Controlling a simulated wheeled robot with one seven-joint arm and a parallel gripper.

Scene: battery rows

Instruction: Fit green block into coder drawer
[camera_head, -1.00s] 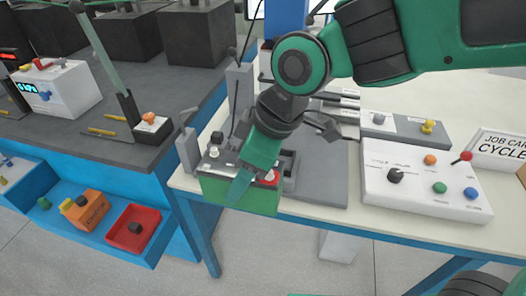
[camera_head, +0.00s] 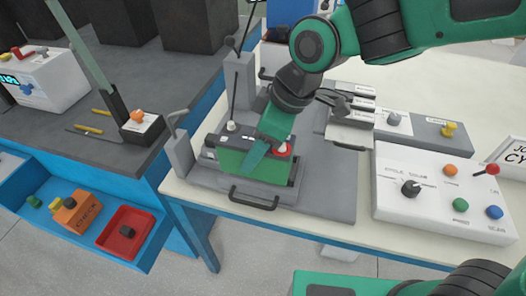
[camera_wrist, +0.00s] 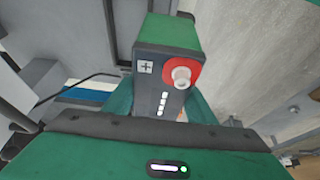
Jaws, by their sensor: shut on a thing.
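The green block (camera_head: 228,162) has a dark top with a red terminal at one end and a white one at the other. My gripper (camera_head: 257,158) is shut on it from above. In the wrist view the block (camera_wrist: 170,32) shows its green side, dark top and red ring between the green fingers (camera_wrist: 163,104). The block is over a grey fixture with a black handle (camera_head: 254,197) at its front, which looks like the drawer. Whether the block rests in it or hangs just above cannot be told; its lower edge is partly hidden.
Grey posts (camera_head: 180,150) with levers stand left of the fixture. A white control box (camera_head: 440,195) with knobs and a red-tipped lever is on the right. A blue shelf (camera_head: 30,180) with an orange block (camera_head: 78,212) and a red tray (camera_head: 112,246) is lower left.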

